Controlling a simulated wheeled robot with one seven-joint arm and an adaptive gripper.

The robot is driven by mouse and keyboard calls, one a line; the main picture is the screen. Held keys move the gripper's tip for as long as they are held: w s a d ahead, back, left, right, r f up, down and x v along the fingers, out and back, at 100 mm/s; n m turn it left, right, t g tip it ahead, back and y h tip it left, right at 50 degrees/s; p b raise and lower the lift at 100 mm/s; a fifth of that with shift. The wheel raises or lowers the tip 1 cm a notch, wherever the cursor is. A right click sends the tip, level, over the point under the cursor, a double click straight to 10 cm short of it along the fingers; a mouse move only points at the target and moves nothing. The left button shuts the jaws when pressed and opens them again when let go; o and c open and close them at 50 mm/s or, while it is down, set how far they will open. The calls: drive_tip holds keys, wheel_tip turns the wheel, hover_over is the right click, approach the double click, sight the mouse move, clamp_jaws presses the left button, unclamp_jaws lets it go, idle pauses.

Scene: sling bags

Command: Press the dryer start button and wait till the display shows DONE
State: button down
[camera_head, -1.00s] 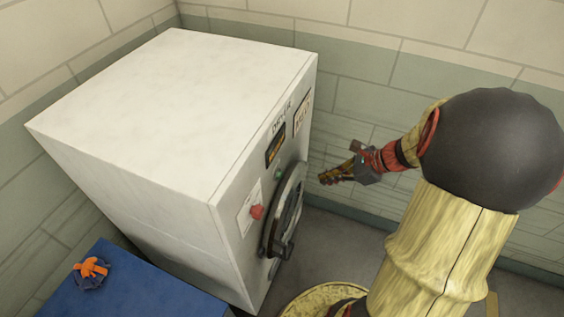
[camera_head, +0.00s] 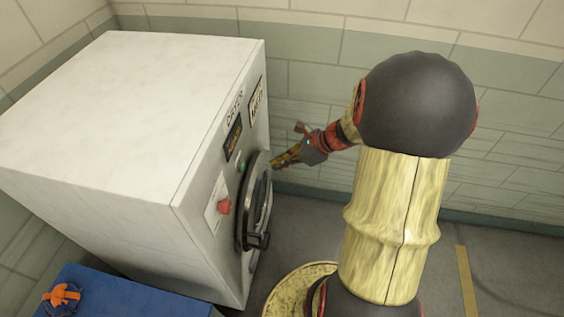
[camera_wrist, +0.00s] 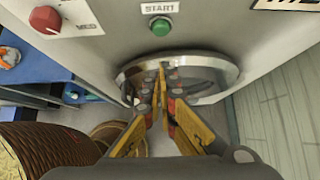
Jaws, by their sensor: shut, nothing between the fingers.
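The white dryer (camera_head: 130,110) stands at the left in the head view, its front facing right. The green start button (camera_wrist: 160,27) sits under a START label in the wrist view, and it also shows in the head view (camera_head: 242,168). The dark display (camera_head: 233,138) is above the button; its amber text is too small to read. The round door (camera_head: 257,200) is closed below. My gripper (camera_head: 273,163) is shut and empty in front of the dryer. In the wrist view its fingertips (camera_wrist: 162,68) appear below the button, apart from it.
A red knob (camera_head: 224,207) sticks out left of the door, with a black door handle (camera_head: 258,240) lower down. A blue surface (camera_head: 120,292) bears an orange and dark blue item (camera_head: 62,297).

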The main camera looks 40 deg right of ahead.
sight(242, 167)
drive_tip(key=w+a+f, duration=0.4)
drive_tip(key=w+a, duration=0.1)
drive_tip(key=w, duration=0.1)
drive_tip(key=shift+w+b, duration=0.15)
drive_tip(key=shift+b, duration=0.25)
drive_tip(key=shift+w+a+r, duration=0.1)
drive_tip(key=shift+w+a, duration=0.3)
drive_tip(key=shift+w, duration=0.25)
